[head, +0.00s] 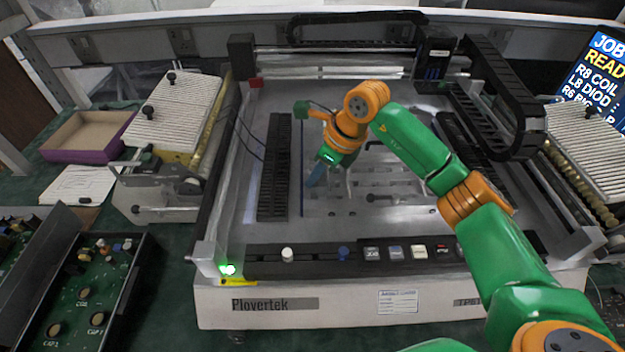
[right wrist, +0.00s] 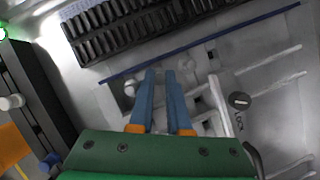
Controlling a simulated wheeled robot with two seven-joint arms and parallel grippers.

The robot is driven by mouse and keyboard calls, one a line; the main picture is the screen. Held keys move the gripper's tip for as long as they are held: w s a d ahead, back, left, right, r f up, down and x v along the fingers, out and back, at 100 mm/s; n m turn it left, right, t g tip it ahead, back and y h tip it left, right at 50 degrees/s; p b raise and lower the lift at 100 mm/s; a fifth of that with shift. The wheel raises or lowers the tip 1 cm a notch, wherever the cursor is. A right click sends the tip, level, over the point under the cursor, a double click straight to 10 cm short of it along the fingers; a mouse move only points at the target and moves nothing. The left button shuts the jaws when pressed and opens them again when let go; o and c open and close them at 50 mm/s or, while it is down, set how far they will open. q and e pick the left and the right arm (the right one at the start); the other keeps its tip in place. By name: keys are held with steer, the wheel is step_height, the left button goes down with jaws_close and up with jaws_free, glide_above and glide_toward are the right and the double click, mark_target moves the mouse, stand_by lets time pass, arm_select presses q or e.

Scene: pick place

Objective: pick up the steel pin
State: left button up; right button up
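My right gripper (head: 313,186) reaches down over the grey machine bed (head: 330,232), just right of the thin blue line and the black rack. In the right wrist view its two blue fingers (right wrist: 160,74) point up the picture with a narrow gap between them and nothing visibly held. A pale, slim bar (right wrist: 221,106), which looks like the steel pin, stands to the right of the fingers and apart from them. It seems to show as a light upright piece right of the gripper in the head view (head: 348,185). My left gripper is not in view.
A black ribbed rack (head: 274,170) lies left of the gripper. A slotted area (head: 405,185) is to its right. A black gantry (head: 505,100) stands at right and back. The front rail (head: 315,253) carries knobs and buttons. The front of the bed is clear.

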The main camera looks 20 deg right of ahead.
jaws_close()
steer(key=shift+r, duration=0.1)
